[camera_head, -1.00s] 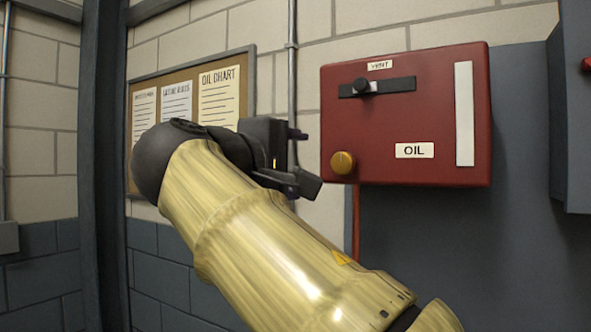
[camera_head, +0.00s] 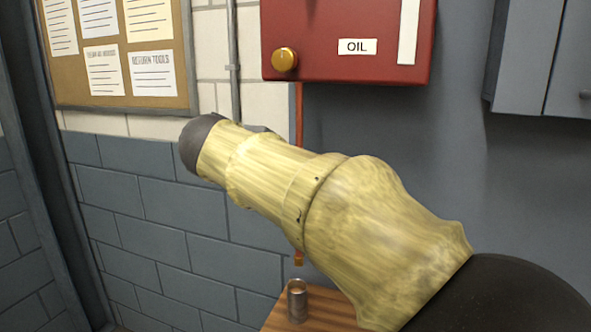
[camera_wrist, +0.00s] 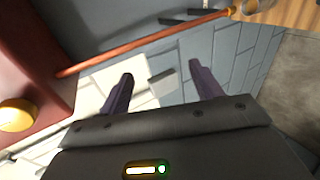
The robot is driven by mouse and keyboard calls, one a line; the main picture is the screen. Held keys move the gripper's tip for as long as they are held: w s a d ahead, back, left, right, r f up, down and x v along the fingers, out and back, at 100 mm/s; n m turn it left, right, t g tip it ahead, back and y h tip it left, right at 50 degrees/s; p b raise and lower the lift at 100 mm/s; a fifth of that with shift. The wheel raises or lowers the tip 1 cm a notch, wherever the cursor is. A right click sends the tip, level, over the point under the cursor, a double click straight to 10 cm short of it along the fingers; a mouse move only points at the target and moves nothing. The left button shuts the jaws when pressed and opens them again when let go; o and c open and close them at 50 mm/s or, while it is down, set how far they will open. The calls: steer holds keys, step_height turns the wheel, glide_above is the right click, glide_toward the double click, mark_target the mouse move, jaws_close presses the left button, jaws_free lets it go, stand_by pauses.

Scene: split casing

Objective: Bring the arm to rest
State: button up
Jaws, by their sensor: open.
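My arm, yellow with dark joints, crosses the middle of the head view, and its far end hides my gripper there. In the wrist view my gripper (camera_wrist: 160,88) is open, its two dark fingers apart with nothing between them. Past the fingers lie the pale and grey block wall and a reddish pipe. The pipe runs from the red oil box (camera_head: 345,42) down towards a wooden surface. My gripper appears apart from all of these.
The box's yellow knob (camera_head: 285,59) shows at the left edge in the wrist view. A metal cup (camera_head: 297,300) stands on a wooden bench (camera_head: 340,318) under the pipe's end. A grey cabinet (camera_head: 545,60) hangs at right. A notice board (camera_head: 120,98) is at left.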

steer(key=s+d+f+m+g+y+p, duration=0.1)
steer(key=s+d+f+m+g, duration=0.15)
steer(key=d+f, duration=0.55)
steer(key=s+d+f+m+g+y+p, duration=0.1)
steer(key=s+d+f+m+g+p, duration=0.2)
steer(key=f, duration=0.9)
steer(key=s+d+f+m+g, duration=0.2)
steer(key=s+d+f+m, duration=0.2)
steer(key=s+f, duration=0.2)
steer(key=s+d+f+m+g+y+p, duration=0.1)
steer(key=s+d+f+m+g, duration=0.1)
steer(key=s+d+f+m, duration=0.3)
steer(key=s+f, duration=0.1)
steer(key=s, duration=0.1)
steer(key=shift+s+y, duration=0.3)
steer(key=shift+s, duration=0.05)
steer(key=shift+f, duration=0.1)
